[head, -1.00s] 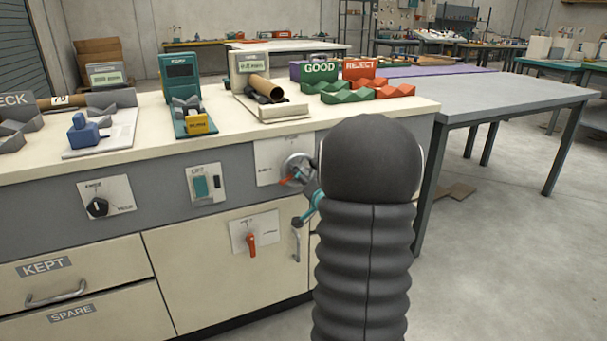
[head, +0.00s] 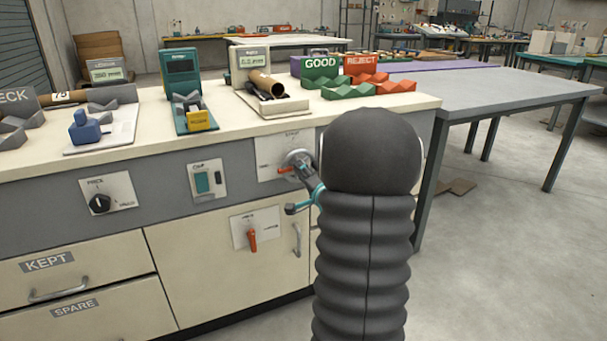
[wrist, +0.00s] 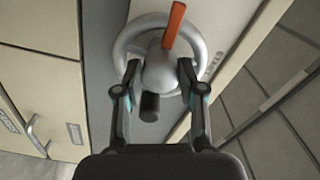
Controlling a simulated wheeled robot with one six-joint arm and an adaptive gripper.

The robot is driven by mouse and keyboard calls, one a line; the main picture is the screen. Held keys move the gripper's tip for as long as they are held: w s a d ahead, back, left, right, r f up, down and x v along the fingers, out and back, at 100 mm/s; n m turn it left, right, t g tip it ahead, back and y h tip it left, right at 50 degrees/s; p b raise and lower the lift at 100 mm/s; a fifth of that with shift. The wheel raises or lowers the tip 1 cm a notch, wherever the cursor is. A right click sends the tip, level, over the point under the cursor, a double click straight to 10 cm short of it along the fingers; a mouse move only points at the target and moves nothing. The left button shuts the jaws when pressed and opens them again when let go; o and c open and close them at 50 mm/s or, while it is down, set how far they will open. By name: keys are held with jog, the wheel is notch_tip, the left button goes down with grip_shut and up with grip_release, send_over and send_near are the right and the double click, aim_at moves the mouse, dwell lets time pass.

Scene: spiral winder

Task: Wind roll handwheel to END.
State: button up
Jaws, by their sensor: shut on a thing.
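The roll handwheel (head: 299,158) is a grey wheel on a white plate at the right end of the cabinet front. In the wrist view, its ring (wrist: 122,42) surrounds a rounded grey hub with an orange pointer (wrist: 173,24) and a black knob (wrist: 149,107). My gripper (wrist: 159,74) is shut with one finger on each side of the hub. The knob lies between the fingers, nearer the palm. In the head view, the orange pointer extends left from the wheel, and my arm hides the plate's right part. The END mark cannot be read.
A red lever (head: 252,238) and a cabinet handle (head: 297,240) sit below the wheel. A switch (head: 203,182) and a black dial (head: 99,203) are to the left. A cardboard tube (head: 265,84) lies above on the countertop. Open floor lies right.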

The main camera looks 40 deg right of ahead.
jog(key=o, duration=1.1)
jog(key=shift+o, duration=0.2)
jog(key=v, duration=1.2)
dwell(0.3)
